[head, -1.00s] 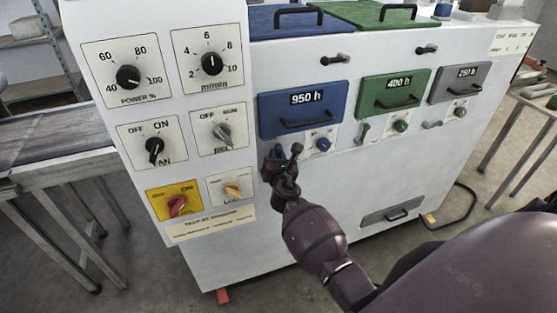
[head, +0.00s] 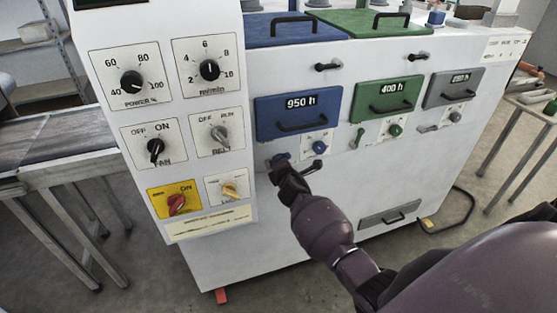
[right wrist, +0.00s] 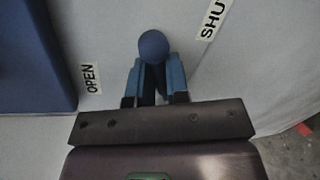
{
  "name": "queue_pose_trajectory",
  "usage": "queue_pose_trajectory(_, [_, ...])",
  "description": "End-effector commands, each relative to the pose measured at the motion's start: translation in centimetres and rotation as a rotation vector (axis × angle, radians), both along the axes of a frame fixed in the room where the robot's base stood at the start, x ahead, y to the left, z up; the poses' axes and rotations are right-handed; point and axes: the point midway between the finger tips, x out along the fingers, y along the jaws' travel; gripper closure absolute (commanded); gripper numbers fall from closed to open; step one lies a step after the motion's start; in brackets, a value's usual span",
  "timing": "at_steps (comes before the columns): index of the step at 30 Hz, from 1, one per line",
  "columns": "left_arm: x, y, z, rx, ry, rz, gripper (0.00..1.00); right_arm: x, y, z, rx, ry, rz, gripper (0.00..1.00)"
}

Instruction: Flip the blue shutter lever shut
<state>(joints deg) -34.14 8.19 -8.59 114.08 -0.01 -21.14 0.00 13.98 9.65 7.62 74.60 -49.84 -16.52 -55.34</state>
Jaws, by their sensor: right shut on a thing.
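The blue shutter lever shows its round blue knob in the right wrist view (right wrist: 153,46), between the OPEN label (right wrist: 91,79) on the left and the SHUT label (right wrist: 212,19) at upper right. My right gripper (right wrist: 157,78) is shut on the lever just below the knob, one finger on each side. In the head view my right gripper (head: 283,166) is at the white machine front, below the blue 950 h hatch (head: 299,111). It hides most of the lever there. My left gripper is in neither view.
The green hatch (head: 388,100) and grey hatch (head: 453,87) are to the right, with their own levers and knobs. The panel of dials and switches (head: 172,196) stands close on the left.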

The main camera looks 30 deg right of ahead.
Motion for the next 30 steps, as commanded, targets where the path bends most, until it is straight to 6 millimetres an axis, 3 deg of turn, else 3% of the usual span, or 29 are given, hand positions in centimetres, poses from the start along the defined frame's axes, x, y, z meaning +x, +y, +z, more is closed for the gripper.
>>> queue_pose_trajectory(15, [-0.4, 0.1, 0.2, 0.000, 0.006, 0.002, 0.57, 0.0, -0.8, -0.8, 0.343, -0.090, -0.004, 1.00])
queue_pose_trajectory(30, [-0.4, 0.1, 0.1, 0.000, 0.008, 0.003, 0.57, 0.0, -0.9, -1.1, 0.420, -0.109, -0.005, 1.00])
